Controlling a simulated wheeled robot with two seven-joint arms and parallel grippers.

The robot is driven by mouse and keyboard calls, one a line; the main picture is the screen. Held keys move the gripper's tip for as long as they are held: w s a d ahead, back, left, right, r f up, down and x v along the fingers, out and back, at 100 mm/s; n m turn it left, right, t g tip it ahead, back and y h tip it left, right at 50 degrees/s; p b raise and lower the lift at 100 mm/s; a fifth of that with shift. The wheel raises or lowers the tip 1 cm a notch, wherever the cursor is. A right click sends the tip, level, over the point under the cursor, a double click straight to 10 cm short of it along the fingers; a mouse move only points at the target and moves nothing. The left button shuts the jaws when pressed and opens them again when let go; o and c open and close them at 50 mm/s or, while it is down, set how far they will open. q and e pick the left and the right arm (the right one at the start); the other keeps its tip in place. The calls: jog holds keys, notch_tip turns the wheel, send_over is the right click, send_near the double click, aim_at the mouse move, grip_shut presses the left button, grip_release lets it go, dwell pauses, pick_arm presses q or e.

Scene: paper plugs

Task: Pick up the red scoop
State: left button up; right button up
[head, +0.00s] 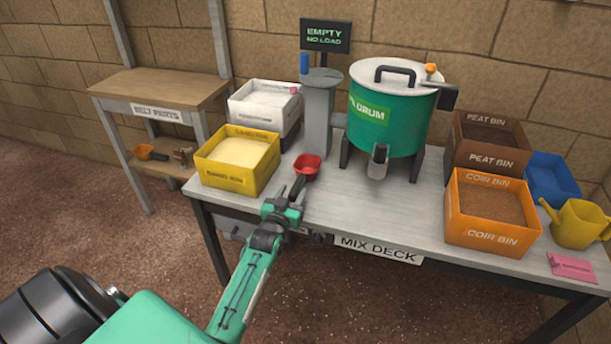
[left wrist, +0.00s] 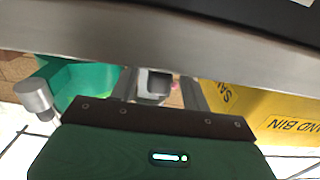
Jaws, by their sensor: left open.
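The red scoop (head: 307,168) lies on the mix deck table near its front left, right of the yellow sand bin (head: 238,160). Its dark handle (head: 297,188) points toward the front edge. My left gripper (head: 287,207) is open at the handle's near end, over the table's front edge. I cannot tell whether the handle is between the fingers. In the left wrist view the open fingers (left wrist: 158,90) show with a grey part between them; the scoop is not clearly visible there. My right gripper is not in view.
The green drum (head: 391,125) stands at the back of the table (head: 350,205), with a grey post (head: 319,110) beside it. A white bin (head: 264,106) is behind the sand bin. The orange coir bin (head: 490,215) and yellow watering can (head: 578,224) are right. The middle front is clear.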

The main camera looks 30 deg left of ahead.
aim_at(296, 186)
pick_arm(q)
jog(key=shift+x, duration=1.2)
jog(key=shift+w+f, duration=0.1)
jog(key=shift+w, duration=0.3)
grip_shut()
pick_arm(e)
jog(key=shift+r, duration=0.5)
